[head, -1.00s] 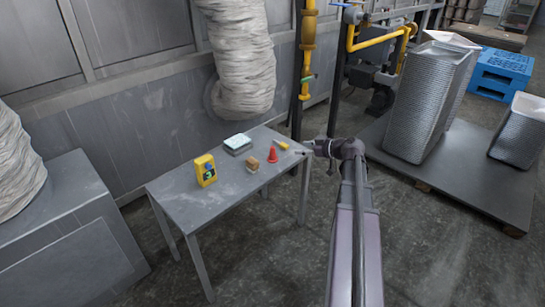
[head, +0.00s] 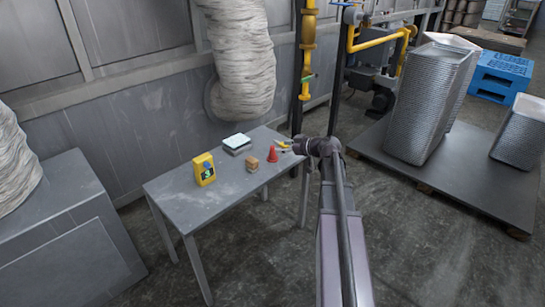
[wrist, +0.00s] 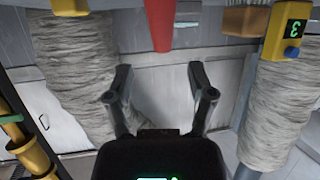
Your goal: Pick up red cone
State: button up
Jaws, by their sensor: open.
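The red cone (head: 273,156) stands upright near the right end of the grey table (head: 222,190). My gripper (head: 287,148) is just right of the cone in the head view, apart from it, at the table's right edge. In the wrist view the cone (wrist: 160,22) hangs in from the top edge, centred beyond my open fingers (wrist: 160,76). Nothing is between the fingers. Part of the cone is cut off by the frame there.
A brown block (head: 253,164) stands just left of the cone. A grey block with a pale blue top (head: 237,144) lies behind it, and a yellow device (head: 204,168) stands farther left. A small yellow object (head: 282,144) lies close behind my gripper. The table's front left is clear.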

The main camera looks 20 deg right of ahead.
aim_at(273, 146)
jog(key=shift+f+b+x, duration=0.25)
jog(key=shift+b+x, duration=0.65)
jog(key=shift+x, duration=0.95)
jog(key=shift+w+a+f, duration=0.15)
jog(key=shift+w+a, duration=0.3)
jog(key=shift+a, duration=0.05)
grip_shut()
